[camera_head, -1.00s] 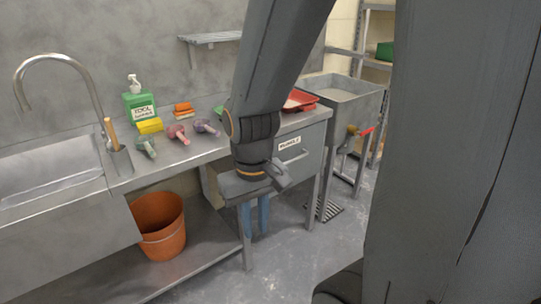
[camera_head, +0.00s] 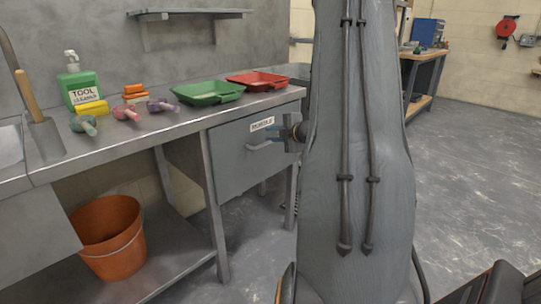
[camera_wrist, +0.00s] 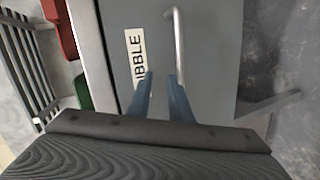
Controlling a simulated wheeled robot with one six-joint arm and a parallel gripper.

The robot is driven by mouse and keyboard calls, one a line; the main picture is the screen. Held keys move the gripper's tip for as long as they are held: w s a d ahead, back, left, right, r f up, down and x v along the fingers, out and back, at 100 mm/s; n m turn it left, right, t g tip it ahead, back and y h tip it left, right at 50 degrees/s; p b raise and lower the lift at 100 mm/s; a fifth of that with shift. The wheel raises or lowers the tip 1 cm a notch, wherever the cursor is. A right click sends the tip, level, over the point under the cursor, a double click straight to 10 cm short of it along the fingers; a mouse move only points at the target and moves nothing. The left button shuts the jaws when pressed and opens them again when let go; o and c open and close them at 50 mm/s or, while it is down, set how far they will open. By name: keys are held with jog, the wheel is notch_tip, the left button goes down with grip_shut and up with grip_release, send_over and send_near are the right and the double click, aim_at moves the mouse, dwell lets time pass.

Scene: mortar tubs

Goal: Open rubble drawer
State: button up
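The rubble drawer (camera_head: 228,165) is a grey front under the bench top. It looks shut, with a white label (camera_head: 262,124) and a bar handle (camera_head: 259,146). My gripper (camera_head: 276,133) is at the right part of the drawer front, its blue fingers close to the label and handle. In the wrist view, my gripper (camera_wrist: 161,75) is open and empty, its two fingers apart. The label (camera_wrist: 136,60) is just beyond the left finger. The handle (camera_wrist: 179,45) runs up from the right finger; whether they touch cannot be told.
A green tray (camera_head: 208,94) and a red tray (camera_head: 258,81) stand on the bench above. An orange bucket (camera_head: 110,238) stands on the lower shelf. Floor on the right is clear.

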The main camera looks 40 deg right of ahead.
jog(key=s+d+f+n+t+y+b, duration=0.2)
jog(key=s+d+f+n+b, duration=0.1)
jog(key=s+d+f+n, duration=0.15)
jog(key=shift+m, duration=0.35)
jog(key=shift+w+f+b, duration=0.2)
jog(key=shift+w, duration=1.9)
jog(key=shift+w+f+b, duration=0.2)
jog(key=shift+w, duration=1.9)
jog(key=shift+a, duration=0.1)
grip_shut()
